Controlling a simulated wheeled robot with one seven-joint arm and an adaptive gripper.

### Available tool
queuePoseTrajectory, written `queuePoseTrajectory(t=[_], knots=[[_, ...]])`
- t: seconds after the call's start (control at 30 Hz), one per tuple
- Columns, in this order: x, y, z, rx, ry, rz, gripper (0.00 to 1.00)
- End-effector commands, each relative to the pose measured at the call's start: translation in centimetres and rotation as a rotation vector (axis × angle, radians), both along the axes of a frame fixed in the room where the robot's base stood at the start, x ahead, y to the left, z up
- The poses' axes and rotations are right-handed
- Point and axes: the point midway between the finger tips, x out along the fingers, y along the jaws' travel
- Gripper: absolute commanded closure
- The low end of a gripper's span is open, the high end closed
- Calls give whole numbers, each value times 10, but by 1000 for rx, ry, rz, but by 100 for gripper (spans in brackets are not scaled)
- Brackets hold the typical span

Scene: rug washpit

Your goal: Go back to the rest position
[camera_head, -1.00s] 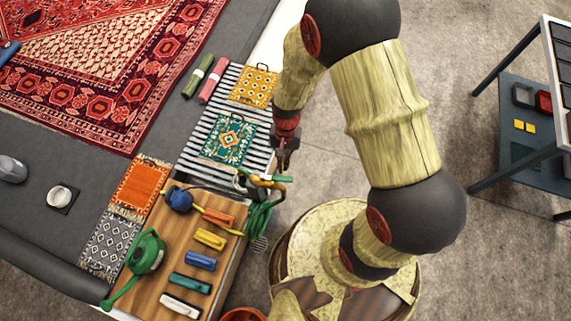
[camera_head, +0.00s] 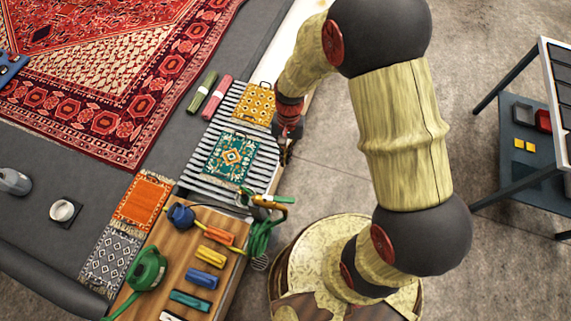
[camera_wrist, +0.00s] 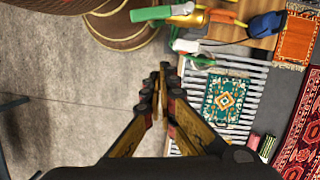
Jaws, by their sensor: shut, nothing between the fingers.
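My gripper (camera_head: 285,155) hangs at the right edge of the slatted rack in the head view, close to the teal rug sample. In the wrist view my gripper (camera_wrist: 162,70) has its fingertips together with nothing between them. The teal sample (camera_head: 228,158) lies on the slatted rack (camera_head: 195,180), and it also shows in the wrist view (camera_wrist: 228,101). A yellow patterned sample (camera_head: 254,103) lies farther up the rack. My arm is bent over the floor beside the rack.
A wooden board (camera_head: 165,240) holds several coloured brushes or blocks. A green hose (camera_head: 262,235) hangs at its right edge. A green watering can (camera_head: 146,270) stands on it. A dark shelf stand (camera_head: 515,170) is at the right. The floor between is bare.

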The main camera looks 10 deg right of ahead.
Motion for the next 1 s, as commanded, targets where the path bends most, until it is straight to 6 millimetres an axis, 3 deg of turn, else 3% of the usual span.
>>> queuePoseTrajectory(t=[0.17, 0.53, 0.63, 0.73, 1.0], knots=[[2, -1, 12, 0, 1, 0, 100], [1, -1, 13, 8, 4, 38, 100], [-23, -6, 12, 14, 47, 117, 100], [-38, -13, 39, 22, 36, 211, 100], [-54, -31, 122, 13, -105, 352, 100]])
